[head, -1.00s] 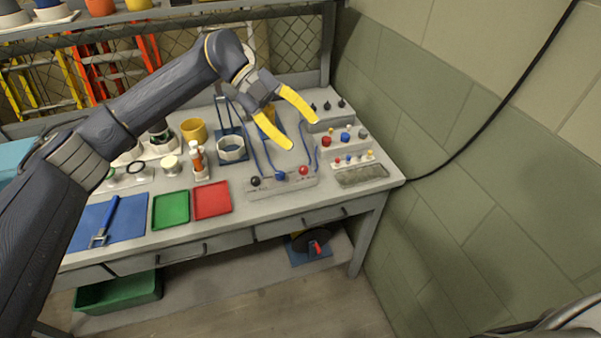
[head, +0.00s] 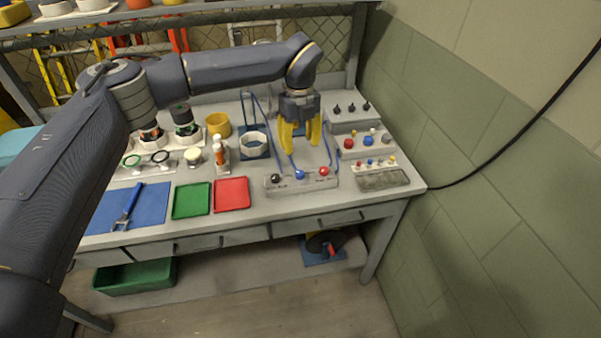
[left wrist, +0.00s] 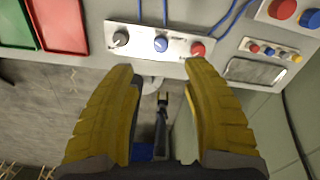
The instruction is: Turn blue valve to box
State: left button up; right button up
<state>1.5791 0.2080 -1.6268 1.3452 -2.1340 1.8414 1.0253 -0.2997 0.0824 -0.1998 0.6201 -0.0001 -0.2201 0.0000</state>
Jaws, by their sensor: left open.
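The blue valve (head: 299,175) is a small blue knob in the middle of a grey valve panel (head: 322,186) on the bench. A black knob (head: 276,178) is to its left and a red knob (head: 324,171) to its right. Blue hoses run back from the panel. My left gripper (head: 301,146) has yellow fingers that point down, open and empty, just behind and above the blue valve. In the left wrist view the blue valve (left wrist: 161,44) lies beyond and between the spread fingertips (left wrist: 162,72), apart from them. My right gripper is not in view.
Right of the panel stand a block of red and blue buttons (head: 366,140) and a grey tray (head: 383,180). Left are a red tray (head: 231,194), a green tray (head: 191,200) and a bottle (head: 221,158). A wall bounds the right side.

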aim_at(300, 173)
pick_arm(q)
notch_tip(300, 173, down, 12)
dwell(0.5)
jog(key=shift+o, duration=0.2)
grip_shut()
